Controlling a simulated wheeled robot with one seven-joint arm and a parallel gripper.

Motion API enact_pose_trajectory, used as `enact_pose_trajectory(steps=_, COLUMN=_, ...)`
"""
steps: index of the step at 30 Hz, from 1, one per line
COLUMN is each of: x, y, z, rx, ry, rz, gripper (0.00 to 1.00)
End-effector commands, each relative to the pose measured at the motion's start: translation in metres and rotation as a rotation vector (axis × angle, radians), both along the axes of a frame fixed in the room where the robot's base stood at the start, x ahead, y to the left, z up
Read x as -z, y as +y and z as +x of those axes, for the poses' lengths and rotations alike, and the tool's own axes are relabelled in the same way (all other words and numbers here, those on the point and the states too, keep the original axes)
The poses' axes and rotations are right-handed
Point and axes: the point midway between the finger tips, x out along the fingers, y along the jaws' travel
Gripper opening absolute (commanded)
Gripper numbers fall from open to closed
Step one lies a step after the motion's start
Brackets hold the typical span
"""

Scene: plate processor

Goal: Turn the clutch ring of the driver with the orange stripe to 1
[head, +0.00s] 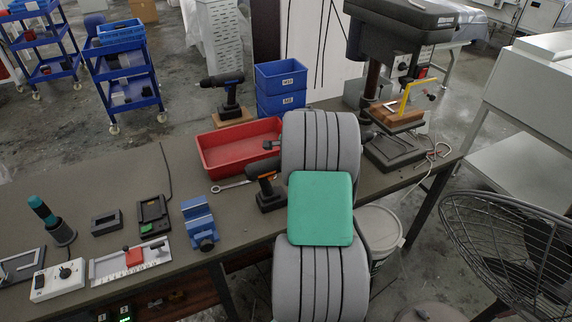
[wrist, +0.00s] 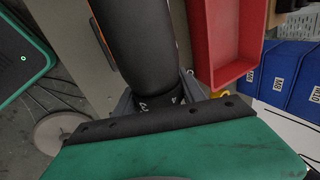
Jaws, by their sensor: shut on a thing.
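The driver with the orange stripe (head: 269,195) stands upright on the bench in the head view, its front end hidden behind my arm. In the wrist view its black body (wrist: 140,45) comes in from the top, with thin orange edges showing. My gripper (wrist: 158,98) is shut on the driver's clutch ring (wrist: 160,103), with grey fingers at either side. Small light digits, seemingly a 3 and a 4, show on the ring. The 1 and the index mark cannot be made out. A dark bar of my gripper hides the ring's lower part.
Another driver (head: 226,92) stands on a wooden block beside stacked blue bins (head: 281,88). A blue vise (head: 200,223) is left, and a drill press (head: 385,80) right.

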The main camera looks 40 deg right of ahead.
Motion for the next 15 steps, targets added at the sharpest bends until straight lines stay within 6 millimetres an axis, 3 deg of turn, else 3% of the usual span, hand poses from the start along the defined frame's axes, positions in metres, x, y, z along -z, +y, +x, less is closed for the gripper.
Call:
enact_pose_trajectory(steps=2, x=0.0011, y=0.0004, z=-0.0007, rx=0.0, ry=0.002, rz=0.002, gripper=0.07)
enact_pose_trajectory(steps=3, x=0.0011, y=0.0005, z=-0.0008, rx=0.0, ry=0.003, rz=0.002, gripper=0.5)
enact_pose_trajectory(steps=10, x=0.0006, y=0.0003, z=-0.0005, rx=0.0, ry=0.001, rz=0.0, gripper=0.69)
enact_pose_trajectory(steps=15, x=0.0004, y=0.0001, z=-0.0004, rx=0.0, ry=0.001, rz=0.0, gripper=0.7)
